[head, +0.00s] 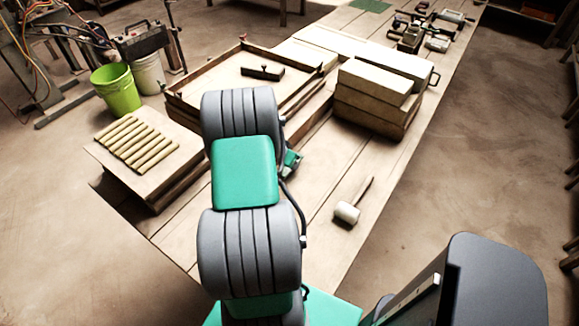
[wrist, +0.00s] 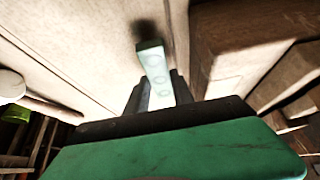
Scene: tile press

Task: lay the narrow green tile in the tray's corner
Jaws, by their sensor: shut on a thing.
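The narrow green tile (wrist: 151,60) shows in the wrist view as a pale green strip with round marks, sticking out from between my gripper's dark fingers (wrist: 157,94). My gripper is shut on it, and a dark shadow lies on the pale board beyond its far end. In the head view my arm hides the tile and most of my gripper; only a small green part of the gripper (head: 292,162) shows beside the arm. The tray (head: 204,69) is a shallow wooden frame on the bench behind my arm. My arm covers its near part.
A dark handled tool (head: 262,73) lies in the tray. Stacked wooden blocks (head: 372,103) stand right of it. A white-headed mallet (head: 347,212) lies on the bench nearer me. A board with several rolls (head: 137,143) is at left. The bench around the mallet is clear.

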